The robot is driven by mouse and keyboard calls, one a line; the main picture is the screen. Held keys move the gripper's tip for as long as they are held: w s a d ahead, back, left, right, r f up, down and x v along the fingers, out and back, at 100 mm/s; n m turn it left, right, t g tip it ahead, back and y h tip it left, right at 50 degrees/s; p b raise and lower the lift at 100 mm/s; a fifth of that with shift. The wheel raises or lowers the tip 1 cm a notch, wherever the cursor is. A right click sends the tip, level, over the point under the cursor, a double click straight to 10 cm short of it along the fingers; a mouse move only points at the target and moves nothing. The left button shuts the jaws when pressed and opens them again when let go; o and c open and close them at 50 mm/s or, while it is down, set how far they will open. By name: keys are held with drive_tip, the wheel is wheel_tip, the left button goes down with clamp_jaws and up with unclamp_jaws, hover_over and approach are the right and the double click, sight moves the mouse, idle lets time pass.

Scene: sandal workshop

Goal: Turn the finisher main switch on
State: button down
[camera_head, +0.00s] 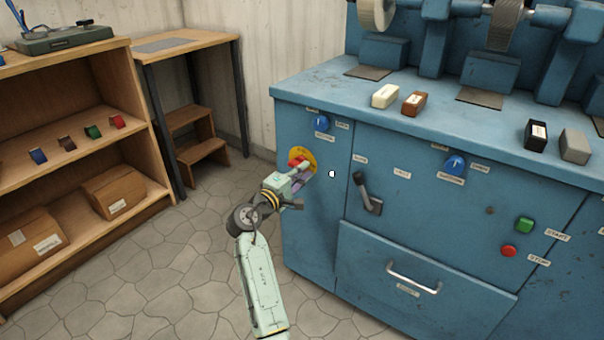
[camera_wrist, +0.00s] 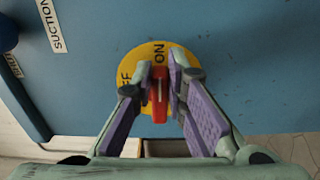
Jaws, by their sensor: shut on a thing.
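The main switch is a red handle (camera_head: 295,163) on a round yellow plate (camera_head: 306,154), on the left part of the blue finisher's front. In the wrist view, the red handle (camera_wrist: 160,98) stands upright in the picture. The yellow plate (camera_wrist: 130,55) is behind it, with "ON" beside the handle's upper end and a partly hidden "OFF" label at left. My gripper (camera_head: 303,172) is at the switch. In the wrist view, its two fingers (camera_wrist: 161,78) are shut on the handle, one on each side. The fingers hide the lower part of the plate.
A blue suction knob (camera_head: 320,122) is above the switch. A dark lever (camera_head: 369,193) and a drawer handle (camera_head: 413,277) are to the right. Green start (camera_head: 524,224) and red stop (camera_head: 509,251) buttons are farther right. Wooden shelves (camera_head: 150,140) stand at left, with open floor between.

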idle(0.3)
drive_tip(key=c, duration=1.6)
unclamp_jaws()
drive_tip(key=v, duration=0.7)
drive_tip(key=shift+s, duration=0.2)
drive_tip(key=shift+a, duration=0.15)
